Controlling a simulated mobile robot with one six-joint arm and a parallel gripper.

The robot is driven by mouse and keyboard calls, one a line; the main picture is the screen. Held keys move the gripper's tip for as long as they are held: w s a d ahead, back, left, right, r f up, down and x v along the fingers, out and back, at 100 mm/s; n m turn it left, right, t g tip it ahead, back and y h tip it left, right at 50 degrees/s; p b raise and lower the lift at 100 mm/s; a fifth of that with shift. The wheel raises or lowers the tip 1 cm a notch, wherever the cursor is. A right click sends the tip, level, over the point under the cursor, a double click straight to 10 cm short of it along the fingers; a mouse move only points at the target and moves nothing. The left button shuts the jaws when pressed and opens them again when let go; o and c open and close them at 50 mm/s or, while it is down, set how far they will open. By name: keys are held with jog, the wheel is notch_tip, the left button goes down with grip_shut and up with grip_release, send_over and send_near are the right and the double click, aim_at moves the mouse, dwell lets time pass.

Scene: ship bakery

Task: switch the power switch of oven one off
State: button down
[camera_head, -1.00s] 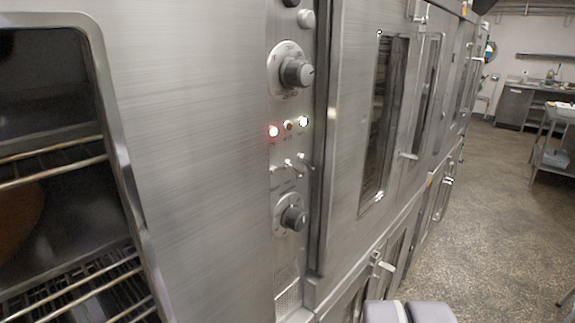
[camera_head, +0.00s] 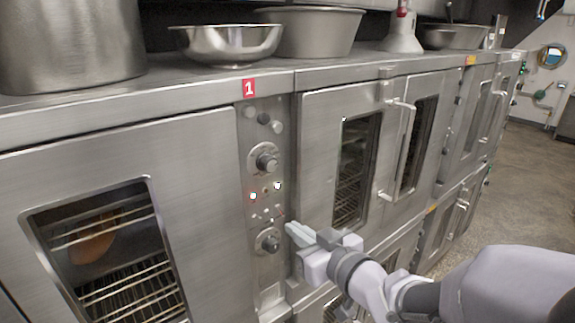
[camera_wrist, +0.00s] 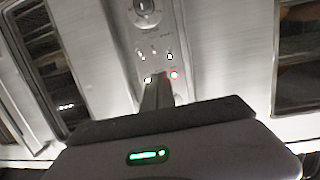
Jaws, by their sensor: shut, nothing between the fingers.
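Oven one carries a red label with a white 1 (camera_head: 249,88) above its narrow steel control panel (camera_head: 252,133). The wrist view shows the fingers (camera_wrist: 157,88) pointing at the panel, near the lights.
Oven doors flank the panel: a window with racks (camera_head: 110,250) on the left, handled doors (camera_head: 345,150) on the right. Steel bowls (camera_head: 230,42) and a pot (camera_head: 310,32) stand on top. Open floor (camera_head: 525,160) lies to the right.

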aim_at(258, 217)
jog(key=shift+n+y, duration=0.4)
jog(key=shift+y, duration=0.1)
jog(key=x, duration=0.3)
jog(key=a+x, duration=0.1)
jog(key=x, duration=0.6)
jog(key=shift+s+a+r, duration=0.2)
jog(key=shift+s+a, duration=0.05)
jog(key=shift+s, duration=0.05)
jog(key=shift+b, duration=0.35)
